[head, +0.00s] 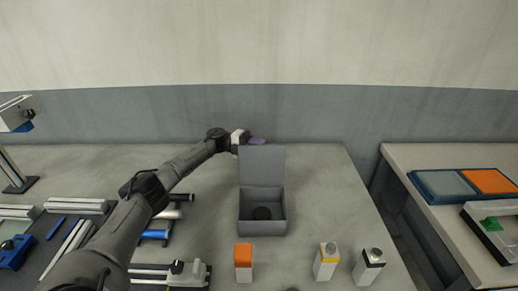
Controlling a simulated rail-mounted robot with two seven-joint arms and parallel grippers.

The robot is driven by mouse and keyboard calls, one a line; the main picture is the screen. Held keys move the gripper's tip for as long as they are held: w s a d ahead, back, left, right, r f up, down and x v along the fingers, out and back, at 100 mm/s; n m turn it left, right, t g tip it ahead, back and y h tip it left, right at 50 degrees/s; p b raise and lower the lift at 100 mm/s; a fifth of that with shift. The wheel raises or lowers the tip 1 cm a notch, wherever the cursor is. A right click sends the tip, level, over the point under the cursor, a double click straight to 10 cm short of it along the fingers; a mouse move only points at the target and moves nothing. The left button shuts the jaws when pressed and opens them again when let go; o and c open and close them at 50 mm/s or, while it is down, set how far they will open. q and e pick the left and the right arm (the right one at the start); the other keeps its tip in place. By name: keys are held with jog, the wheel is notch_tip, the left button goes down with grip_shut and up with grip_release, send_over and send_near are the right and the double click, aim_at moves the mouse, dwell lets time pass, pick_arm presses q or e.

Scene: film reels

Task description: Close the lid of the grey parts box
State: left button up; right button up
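The grey parts box (262,227) stands on the table in the middle of the head view, with a dark round thing (261,213) inside. Its lid (262,166) is open and stands upright at the back of the box. My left arm reaches in from the lower left to the far side of the table. My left gripper (243,141) is at the top left corner of the lid, partly hidden behind it. Whether it touches the lid, and whether its fingers are open or shut, I cannot tell. My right gripper is not in view.
An orange-topped block (243,262), a yellow-banded bottle (326,262) and a black-banded bottle (369,266) stand in front of the box. Rails and tools crowd the left. The table right of the box is clear.

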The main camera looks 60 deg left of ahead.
pick_arm(q)
jog(key=shift+c, duration=0.2)
grip_shut()
dwell(0.5)
